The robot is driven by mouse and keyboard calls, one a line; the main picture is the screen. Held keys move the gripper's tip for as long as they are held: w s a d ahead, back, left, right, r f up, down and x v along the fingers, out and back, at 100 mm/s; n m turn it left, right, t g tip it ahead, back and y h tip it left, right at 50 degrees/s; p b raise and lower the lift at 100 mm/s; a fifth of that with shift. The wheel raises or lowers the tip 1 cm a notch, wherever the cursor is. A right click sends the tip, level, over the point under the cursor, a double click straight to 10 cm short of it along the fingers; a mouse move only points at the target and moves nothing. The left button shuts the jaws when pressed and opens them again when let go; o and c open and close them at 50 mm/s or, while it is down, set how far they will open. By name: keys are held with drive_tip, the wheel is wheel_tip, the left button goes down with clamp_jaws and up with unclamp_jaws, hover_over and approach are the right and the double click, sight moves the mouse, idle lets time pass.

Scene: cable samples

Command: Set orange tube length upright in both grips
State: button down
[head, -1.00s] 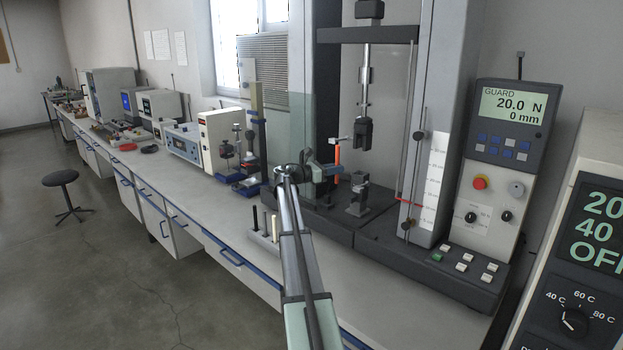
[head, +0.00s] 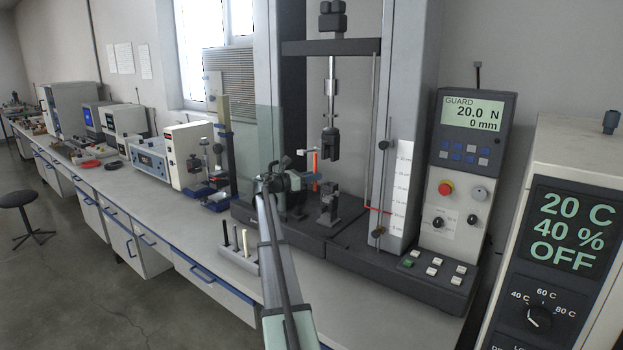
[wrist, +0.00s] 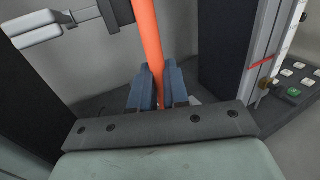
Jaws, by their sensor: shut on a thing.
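The orange tube length (head: 314,165) is upright in my gripper (head: 309,179), left of the line between the two grips in the head view. The wrist view shows the tube (wrist: 147,45) running between my two blue fingers (wrist: 158,92), which are shut on it. The dark upper grip (head: 330,143) hangs from the rod of the test machine. The lower grip (head: 328,208) stands on the machine base. The tube appears apart from both grips in the head view. Its lower end is hidden by my gripper.
A clear shield panel (head: 256,150) stands left of the grips. The scale column (head: 398,190) and control panel (head: 460,170), reading GUARD 20.0 N and 0 mm, are to the right. A small rack with rods (head: 238,258) sits on the bench at the front left.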

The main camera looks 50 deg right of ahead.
drive_tip(key=shift+d, duration=5.05)
